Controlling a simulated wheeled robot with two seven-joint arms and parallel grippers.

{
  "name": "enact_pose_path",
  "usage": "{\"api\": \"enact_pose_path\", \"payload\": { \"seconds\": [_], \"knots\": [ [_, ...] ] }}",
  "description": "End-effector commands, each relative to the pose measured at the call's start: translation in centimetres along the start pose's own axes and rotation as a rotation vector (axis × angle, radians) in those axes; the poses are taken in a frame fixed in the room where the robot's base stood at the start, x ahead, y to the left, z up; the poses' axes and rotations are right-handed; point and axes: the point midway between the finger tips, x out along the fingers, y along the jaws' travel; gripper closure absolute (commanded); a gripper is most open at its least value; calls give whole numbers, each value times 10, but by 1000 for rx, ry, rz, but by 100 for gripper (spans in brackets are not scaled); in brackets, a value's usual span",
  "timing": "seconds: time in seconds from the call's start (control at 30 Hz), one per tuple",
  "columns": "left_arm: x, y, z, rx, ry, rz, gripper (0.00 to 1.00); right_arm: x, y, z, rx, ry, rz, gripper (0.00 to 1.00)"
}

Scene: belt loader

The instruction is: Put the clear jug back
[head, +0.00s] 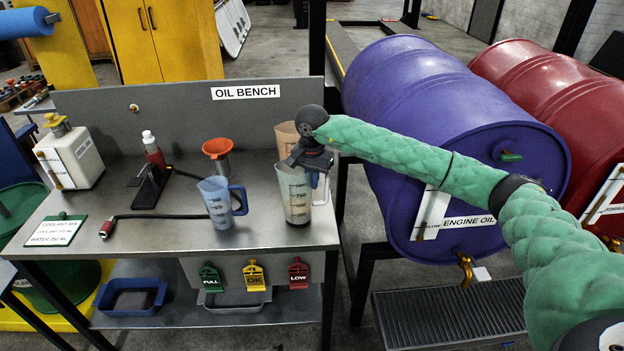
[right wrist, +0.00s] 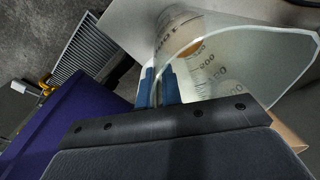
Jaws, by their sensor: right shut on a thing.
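The clear jug (head: 296,200) with dark measuring marks is at the right end of the oil bench's grey top (head: 150,215). It looks upright, with its base on or just above the top; I cannot tell which. Some brownish content shows low inside it. My right gripper (head: 314,160) is shut on the jug at its upper right side, by the handle. In the right wrist view, the jug (right wrist: 225,75) fills the upper right, with blue parts at the jaws (right wrist: 161,88). My left gripper is not in view.
A blue-tinted jug (head: 217,204) stands left of the clear jug, and a brownish jug (head: 287,135) stands close behind it. An orange funnel (head: 217,147) and a red-handled tool (head: 152,150) are further left. A purple drum (head: 430,110) lies right of the bench.

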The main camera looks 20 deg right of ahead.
Motion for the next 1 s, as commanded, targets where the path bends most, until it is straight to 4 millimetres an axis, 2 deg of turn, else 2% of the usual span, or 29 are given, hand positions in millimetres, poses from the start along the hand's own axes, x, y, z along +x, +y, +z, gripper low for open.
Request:
{"api": "enact_pose_path", "payload": {
  "seconds": [0.1, 0.23, 0.9, 0.93, 1.0],
  "knots": [
    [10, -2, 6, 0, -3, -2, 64, 4, 0, 0, 0, 0, -1, 100],
    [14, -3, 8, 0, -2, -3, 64, 7, 0, 0, 0, 0, -2, 100],
    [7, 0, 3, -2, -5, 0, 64, 10, 0, 0, 1, 0, -1, 100],
    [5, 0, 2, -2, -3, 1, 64, 10, 0, 0, 1, 0, -1, 87],
    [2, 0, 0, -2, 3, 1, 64, 10, 0, 0, 1, 0, -1, 74]
  ]
}}
